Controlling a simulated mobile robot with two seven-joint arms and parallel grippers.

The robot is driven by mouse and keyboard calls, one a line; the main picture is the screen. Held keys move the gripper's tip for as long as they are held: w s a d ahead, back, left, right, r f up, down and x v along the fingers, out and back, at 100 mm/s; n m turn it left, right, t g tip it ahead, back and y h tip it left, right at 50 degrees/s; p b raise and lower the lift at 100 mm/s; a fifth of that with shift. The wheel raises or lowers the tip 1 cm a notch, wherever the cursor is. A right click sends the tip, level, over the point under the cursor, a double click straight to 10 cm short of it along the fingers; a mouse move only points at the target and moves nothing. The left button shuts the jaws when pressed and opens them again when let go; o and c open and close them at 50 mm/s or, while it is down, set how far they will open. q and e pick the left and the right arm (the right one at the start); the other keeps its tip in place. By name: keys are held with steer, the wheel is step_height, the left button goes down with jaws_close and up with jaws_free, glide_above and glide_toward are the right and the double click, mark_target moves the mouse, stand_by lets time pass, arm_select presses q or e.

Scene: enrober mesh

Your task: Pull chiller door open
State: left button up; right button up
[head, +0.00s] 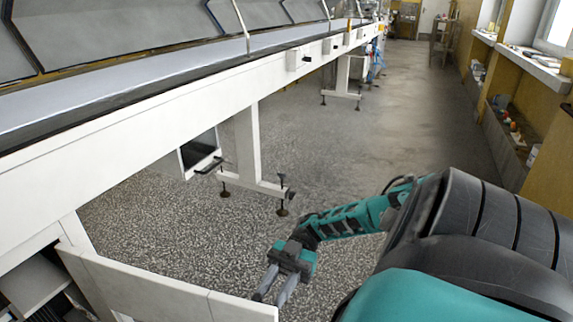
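My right gripper (269,301) is at the bottom centre, pointing down and to the left. Its two grey fingers are apart, with nothing seen between them. The fingertips are close to the right end of a low white panel (150,288) at the lower left; I cannot tell whether they touch it. Which part is the chiller door is not clear. A small dark-faced white panel (200,152) with a dark bar like a handle (208,166) hangs under the long machine, well beyond the gripper. My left gripper is not in view.
The long white machine (150,110) with raised grey lids (155,22) runs from the left to the far back. Its support leg (247,145) and feet stand on the speckled floor. The floor aisle (400,120) is clear. A wall with shelves (515,130) lines the right.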

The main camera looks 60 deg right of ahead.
steer(key=d+b, duration=0.2)
steer(key=d, duration=0.5)
steer(key=shift+w+d, duration=0.3)
